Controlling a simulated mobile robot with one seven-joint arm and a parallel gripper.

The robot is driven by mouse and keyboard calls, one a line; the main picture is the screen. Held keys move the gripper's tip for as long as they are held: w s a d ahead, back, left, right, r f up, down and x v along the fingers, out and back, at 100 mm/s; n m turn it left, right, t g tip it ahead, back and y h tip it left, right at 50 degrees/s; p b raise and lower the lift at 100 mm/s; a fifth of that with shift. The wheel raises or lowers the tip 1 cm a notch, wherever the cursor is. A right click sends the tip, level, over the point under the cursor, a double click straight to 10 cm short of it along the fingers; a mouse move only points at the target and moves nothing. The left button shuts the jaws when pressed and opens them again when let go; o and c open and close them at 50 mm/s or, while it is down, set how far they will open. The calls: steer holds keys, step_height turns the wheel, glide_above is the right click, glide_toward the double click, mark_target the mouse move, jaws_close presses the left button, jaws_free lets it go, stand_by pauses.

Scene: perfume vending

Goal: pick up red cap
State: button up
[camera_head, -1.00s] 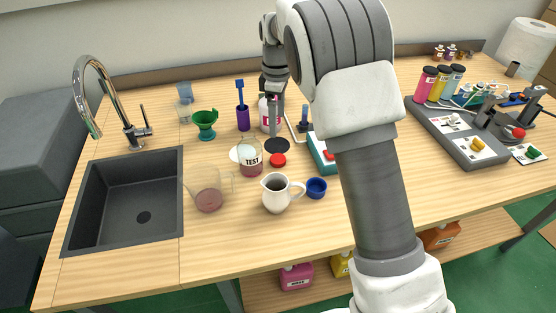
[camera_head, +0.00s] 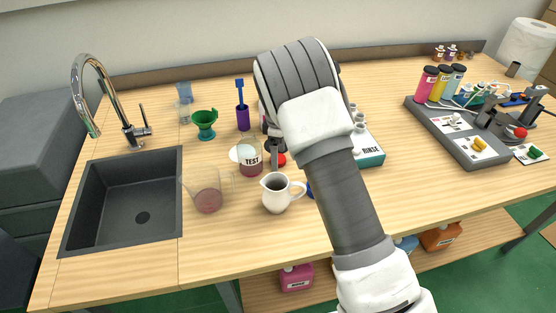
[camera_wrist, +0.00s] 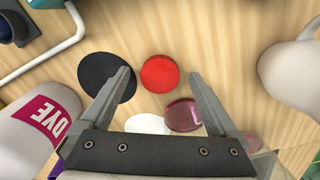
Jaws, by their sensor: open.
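The red cap (camera_wrist: 160,74) is a flat red disc lying on the wooden table. In the wrist view it shows beyond and between the tips of my gripper (camera_wrist: 160,82), whose two grey fingers are spread apart and empty. No contact with the cap is visible. In the head view the red cap (camera_head: 280,160) is partly hidden by my arm, to the right of the TEST beaker (camera_head: 251,160). My gripper (camera_head: 275,158) is mostly hidden there behind my arm.
A black disc (camera_wrist: 106,77) lies left of the cap, near the white DYE bottle (camera_wrist: 38,125). A white pitcher (camera_wrist: 292,72) stands to the right. In the head view are a glass jug (camera_head: 207,190), a sink (camera_head: 125,200) and a RINSE tray (camera_head: 370,158). Bare table lies along the front.

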steer(key=shift+f, duration=0.1)
steer(key=shift+c, duration=0.2)
steer(key=c, duration=1.4)
